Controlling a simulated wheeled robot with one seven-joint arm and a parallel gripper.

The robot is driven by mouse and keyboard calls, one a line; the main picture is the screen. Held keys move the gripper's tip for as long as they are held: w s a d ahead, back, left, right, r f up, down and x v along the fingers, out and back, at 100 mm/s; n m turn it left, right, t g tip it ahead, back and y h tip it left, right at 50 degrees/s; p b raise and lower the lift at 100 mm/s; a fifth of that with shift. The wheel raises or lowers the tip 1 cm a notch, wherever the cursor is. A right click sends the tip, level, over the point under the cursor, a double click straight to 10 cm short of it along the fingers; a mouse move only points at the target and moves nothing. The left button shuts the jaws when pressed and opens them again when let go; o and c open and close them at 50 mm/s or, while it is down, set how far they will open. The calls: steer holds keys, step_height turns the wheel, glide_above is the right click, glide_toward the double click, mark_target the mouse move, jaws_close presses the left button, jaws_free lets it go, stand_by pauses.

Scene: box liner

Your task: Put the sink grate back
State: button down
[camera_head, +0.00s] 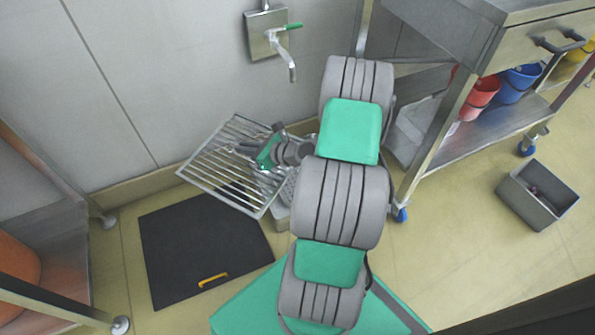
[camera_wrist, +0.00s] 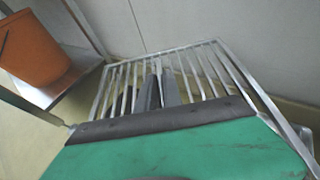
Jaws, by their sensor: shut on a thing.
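The sink grate (camera_head: 225,160) is a metal frame with parallel bars. It is tilted in the head view, over the floor by the wall and partly above the black mat. My gripper (camera_head: 245,148) is shut on the grate. In the wrist view the grate (camera_wrist: 218,72) spreads out beyond the fingers of my gripper (camera_wrist: 158,85), which reach in among its bars. A grey basin (camera_head: 281,218) shows only in part beneath and right of the grate; my arm and the grate hide most of it.
A wall tap (camera_head: 292,65) with a green lever hangs above. A black mat (camera_head: 195,250) with a yellow handle lies left on the floor. An orange bucket (camera_wrist: 32,50) sits on a left shelf.

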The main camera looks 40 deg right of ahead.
steer(key=s+d+f+m+h, duration=0.1)
steer(key=d+f, duration=0.1)
steer(key=s+d+f+m+h, duration=0.1)
steer(key=s+d+f+h, duration=0.1)
steer(key=s+d+f+m+h+p, duration=0.1)
steer(key=d+f+m, duration=0.1)
steer(key=f, duration=0.1)
steer(key=shift+s+d+f+t+h, duration=0.1)
steer(key=shift+s+d+t+h, duration=0.1)
steer(key=shift+d+t+h, duration=0.15)
steer(key=s+d+f+m+h, duration=0.3)
steer(key=s+d+f+h, duration=0.1)
steer(key=s+f, duration=0.25)
steer(key=w+d+f+b, duration=0.3)
steer(key=f, duration=0.1)
steer(key=w+d+f+b, duration=0.3)
steer(key=f, duration=0.1)
steer(key=w+d+f+b, duration=0.3)
steer(key=w+d+f, duration=0.1)
steer(key=f, duration=0.1)
steer(key=shift+r, duration=0.15)
steer(key=c, duration=1.5)
jaws_free()
steer(key=shift+s, duration=0.1)
